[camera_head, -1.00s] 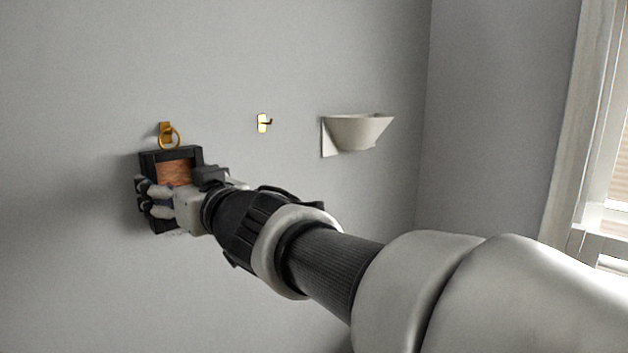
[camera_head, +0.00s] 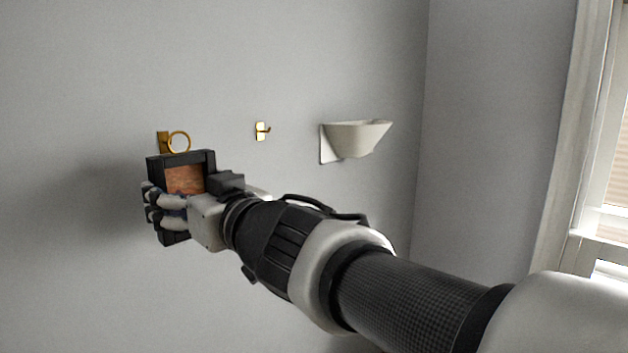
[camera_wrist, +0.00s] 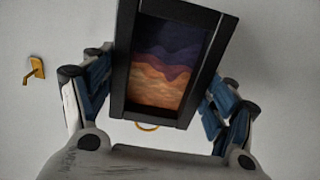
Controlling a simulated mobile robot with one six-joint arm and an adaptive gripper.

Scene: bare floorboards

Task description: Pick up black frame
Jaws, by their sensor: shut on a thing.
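The black frame (camera_head: 186,178) holds a picture in orange, brown and purple layers and has a gold ring (camera_head: 179,142) at its top. My gripper (camera_head: 150,204) is shut on the frame, with fingers on both sides of it. The wrist view shows the frame (camera_wrist: 172,55) tilted between the blue-padded fingers, the ring (camera_wrist: 147,127) below it in that picture. In the head view a gold wall hook (camera_head: 163,142) is just left of the ring. Whether the ring is clear of this hook is hard to tell. My fingers cover part of the frame's lower half.
A second gold hook (camera_head: 262,131) is on the grey wall to the right. Further right, a white bowl-shaped wall fixture (camera_head: 357,138) juts out near the corner. A window (camera_head: 603,170) is at the right edge. The wall below the hooks is bare where visible.

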